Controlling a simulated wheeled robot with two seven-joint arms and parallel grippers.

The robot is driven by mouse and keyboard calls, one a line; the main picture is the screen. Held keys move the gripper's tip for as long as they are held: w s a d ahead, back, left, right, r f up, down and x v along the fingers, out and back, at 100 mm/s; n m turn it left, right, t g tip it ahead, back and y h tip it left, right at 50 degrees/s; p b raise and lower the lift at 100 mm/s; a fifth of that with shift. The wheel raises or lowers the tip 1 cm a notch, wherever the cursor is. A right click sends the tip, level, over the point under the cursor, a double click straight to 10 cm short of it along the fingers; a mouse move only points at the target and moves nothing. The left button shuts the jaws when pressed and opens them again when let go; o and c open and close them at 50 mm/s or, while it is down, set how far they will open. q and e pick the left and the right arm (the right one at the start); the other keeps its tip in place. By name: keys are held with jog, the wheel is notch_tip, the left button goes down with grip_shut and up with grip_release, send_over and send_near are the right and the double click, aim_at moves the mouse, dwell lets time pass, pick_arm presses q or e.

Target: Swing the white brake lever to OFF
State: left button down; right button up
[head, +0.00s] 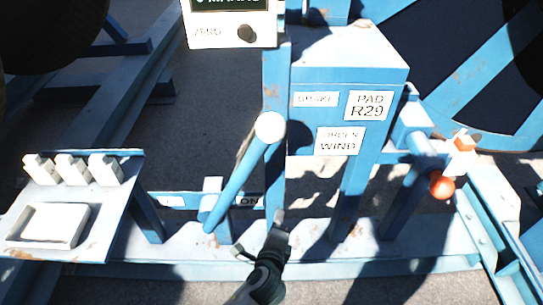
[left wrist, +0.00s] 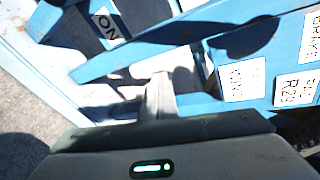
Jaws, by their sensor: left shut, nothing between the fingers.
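The brake lever (head: 238,182) is a blue bar with a round white knob (head: 270,127) at its upper end. It leans right from its lower end, with the knob in front of the blue post. An ON label (head: 250,201) sits right of its lower part. A small plate (head: 172,201) on the left is too small to read. My left gripper (head: 279,222) is shut and empty, below the knob and right of the lever's lower end, apart from the knob. In the left wrist view its fingers (left wrist: 160,95) show near a blue bar. My right gripper is out of view.
A blue box (head: 345,55) with BRAKE, PAD R29 and WIND labels stands right of the lever. A white meter (head: 232,25) is above. A shelf with a white tray (head: 48,225) is at left. An orange ball knob (head: 442,186) is at right.

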pick_arm(q)
notch_tip(320, 180, up, 18)
jog(key=s+m+t, duration=0.1)
jog(key=s+t, duration=0.1)
jog(key=t, duration=0.1)
jog(key=shift+d+f+m+t, duration=0.15)
jog(key=shift+d+m+t, duration=0.15)
jog(key=shift+d+m, duration=0.1)
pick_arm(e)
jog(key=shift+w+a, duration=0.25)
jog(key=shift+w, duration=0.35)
pick_arm(q)
jog(key=w+a+r+p, duration=0.1)
jog(key=w+a+p, duration=0.2)
jog(key=w, duration=0.6)
jog(key=shift+p, duration=0.55)
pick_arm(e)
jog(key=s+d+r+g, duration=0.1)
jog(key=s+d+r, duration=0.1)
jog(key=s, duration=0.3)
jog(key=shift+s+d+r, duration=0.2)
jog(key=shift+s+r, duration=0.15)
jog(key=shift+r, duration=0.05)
pick_arm(q)
jog(key=shift+a, duration=0.1)
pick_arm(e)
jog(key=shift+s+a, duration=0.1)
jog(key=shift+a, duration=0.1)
